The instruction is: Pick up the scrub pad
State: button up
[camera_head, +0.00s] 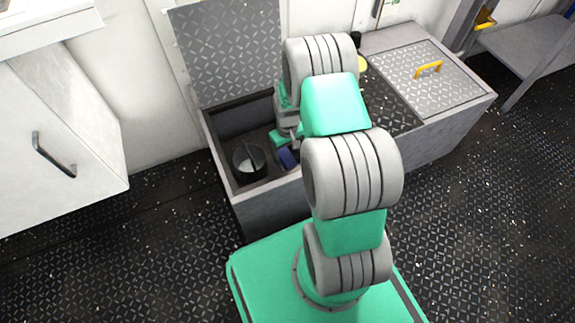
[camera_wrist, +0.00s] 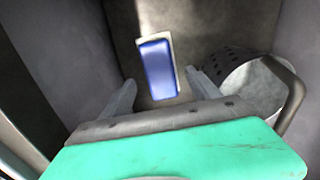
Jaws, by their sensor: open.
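The scrub pad, a blue block with a pale edge (camera_wrist: 160,72), lies on the floor of an open bin compartment. In the head view a blue patch (camera_head: 287,158) shows at the same place, partly hidden by my arm. My gripper (camera_wrist: 161,79) is open, with its two fingers apart on the left and right of the pad in the wrist view. The fingers do not visibly touch the pad; how far above it they are, I cannot tell. In the head view my arm hides most of the gripper.
The bin (camera_head: 262,197) has walls close around my gripper and a raised patterned lid (camera_head: 225,50). A dark bucket with a handle (camera_head: 239,167) stands in the compartment, right of the gripper in the wrist view (camera_wrist: 252,92). A closed lid with a yellow handle (camera_head: 429,69) is at right.

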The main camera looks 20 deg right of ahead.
aim_at(288, 159)
notch_tip(288, 159, down, 5)
jog(key=shift+r+b, duration=0.2)
jog(key=shift+b, duration=1)
jog(key=shift+r, duration=0.1)
jog(key=shift+c, duration=0.4)
jog(key=c, duration=1.4)
